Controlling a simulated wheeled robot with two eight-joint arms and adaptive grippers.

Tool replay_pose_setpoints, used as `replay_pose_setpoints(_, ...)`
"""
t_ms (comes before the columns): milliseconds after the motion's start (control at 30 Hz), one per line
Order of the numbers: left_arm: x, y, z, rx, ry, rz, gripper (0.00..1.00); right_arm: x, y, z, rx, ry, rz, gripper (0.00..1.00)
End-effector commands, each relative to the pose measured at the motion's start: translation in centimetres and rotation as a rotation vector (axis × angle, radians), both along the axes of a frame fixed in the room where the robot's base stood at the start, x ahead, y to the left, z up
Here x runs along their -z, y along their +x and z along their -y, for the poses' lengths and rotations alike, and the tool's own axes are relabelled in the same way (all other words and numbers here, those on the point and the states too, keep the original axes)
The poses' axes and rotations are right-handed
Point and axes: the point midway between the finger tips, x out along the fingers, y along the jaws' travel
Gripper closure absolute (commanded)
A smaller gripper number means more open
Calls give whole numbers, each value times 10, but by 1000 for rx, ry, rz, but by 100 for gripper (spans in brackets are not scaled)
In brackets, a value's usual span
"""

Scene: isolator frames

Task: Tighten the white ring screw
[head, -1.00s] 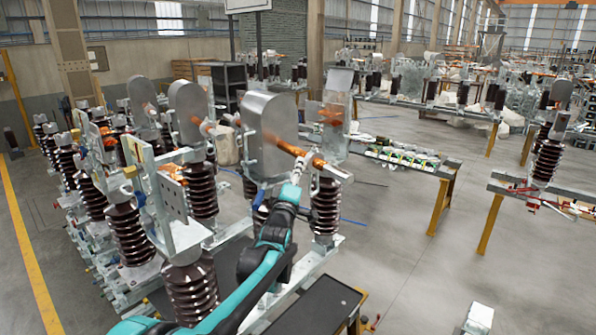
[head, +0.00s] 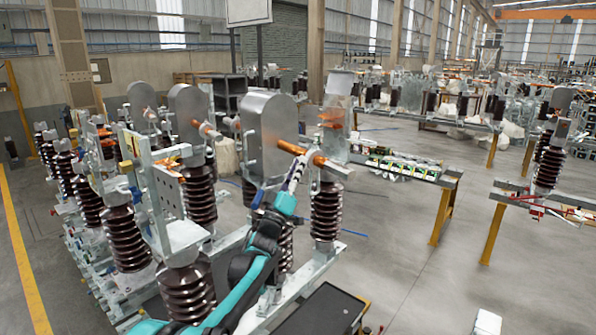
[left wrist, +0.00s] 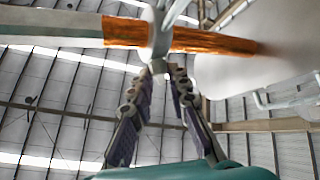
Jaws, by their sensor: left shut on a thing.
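A pale grey-white ring screw (left wrist: 160,38) sits around the copper-coloured bar (left wrist: 215,42) in the left wrist view, with its short stem pointing down toward my fingers. My left gripper (left wrist: 158,70) is shut on the stem's lower end, just below the bar. In the head view, my left gripper (head: 298,166) reaches up from below to the copper bar (head: 320,160), in front of the rounded grey metal housing (head: 268,130). The screw is too small to make out clearly there, and the fingers partly hide it. My right gripper is in neither view.
Brown ribbed insulators (head: 326,210) stand close around my left arm. A bracket plate (head: 168,200) rises to its left. A dark bench top (head: 318,308) lies at lower right. Open floor (head: 400,260) extends to the right, with a workbench (head: 410,172) beyond.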

Motion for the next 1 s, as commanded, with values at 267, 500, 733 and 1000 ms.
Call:
replay_pose_setpoints(267,1,1,-1,-2,12,12,100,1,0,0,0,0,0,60)
replay_pose_setpoints(500,1,1,-1,-2,11,11,75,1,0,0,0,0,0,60)
replay_pose_setpoints(733,0,1,-1,-1,10,12,63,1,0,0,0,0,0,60)
replay_pose_setpoints(1000,8,-8,-5,-2,11,12,63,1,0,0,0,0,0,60)
